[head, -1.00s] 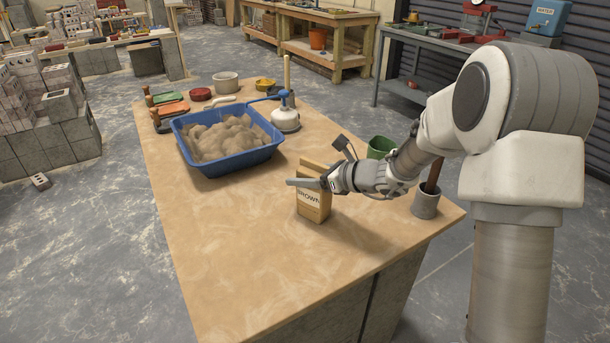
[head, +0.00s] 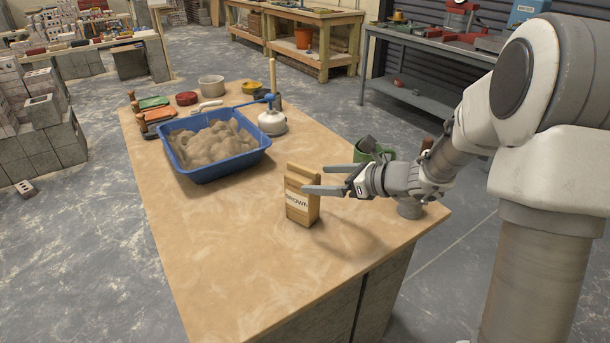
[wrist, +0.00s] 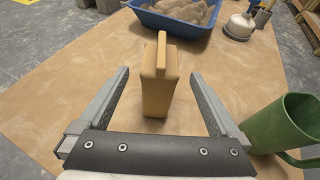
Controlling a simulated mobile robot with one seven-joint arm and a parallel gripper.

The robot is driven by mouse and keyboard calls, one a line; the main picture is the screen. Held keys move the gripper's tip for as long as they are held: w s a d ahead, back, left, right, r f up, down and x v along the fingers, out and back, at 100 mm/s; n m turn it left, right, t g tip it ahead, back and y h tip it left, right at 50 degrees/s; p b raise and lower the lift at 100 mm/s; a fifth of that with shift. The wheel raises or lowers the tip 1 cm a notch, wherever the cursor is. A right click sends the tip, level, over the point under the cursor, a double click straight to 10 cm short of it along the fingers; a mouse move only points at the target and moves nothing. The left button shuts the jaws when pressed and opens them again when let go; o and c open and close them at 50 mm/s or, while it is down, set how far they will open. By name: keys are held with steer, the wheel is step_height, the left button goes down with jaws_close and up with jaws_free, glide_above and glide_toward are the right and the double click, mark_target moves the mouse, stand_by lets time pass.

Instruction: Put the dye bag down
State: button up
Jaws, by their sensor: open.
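The dye bag (head: 298,205), a tan paper bag marked BROWN, stands upright on the wooden table (head: 235,255). In the wrist view the bag (wrist: 160,85) stands between and a little beyond the open fingers, with bare space on both sides. My gripper (head: 325,180) is open and sits just right of the bag in the head view. Its fingertips overlap the bag's right edge in that view. It also shows in the wrist view (wrist: 160,95), holding nothing. The bag's lower part rests on the table top.
A blue tub (head: 225,170) of sandy mix stands behind the bag. A green mug (wrist: 283,125) is close to the right finger. A white bottle (head: 272,122), a pale bowl (head: 211,86) and a red container (head: 187,98) stand farther back. The table's front left is clear.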

steer(key=shift+v, duration=1.4)
steer(key=s+a+r+n+g+h, duration=0.1)
steer(key=s+r+n+g+h, duration=0.15)
steer(key=s+n, duration=0.5)
steer(key=s+a+r+n+g+h, duration=0.1)
steer(key=s+r+n+g, duration=0.15)
steer(key=s+n, duration=0.5)
steer(key=s+d+r+n+t+h, duration=0.3)
steer(key=s+d+n+h, duration=0.4)
steer(key=s, duration=0.5)
steer(key=d+n, duration=0.2)
steer(key=d, duration=0.1)
steer(key=shift+s+d+n+h, duration=0.2)
steer(key=shift+s+n+h, duration=0.05)
steer(key=shift+n+h, duration=0.15)
step_height(320, 180, up, 13)
steer(key=p, duration=1.2)
steer(key=shift+f+p, duration=0.2)
steer(key=shift+p, duration=0.15)
steer(key=shift+f, duration=0.15)
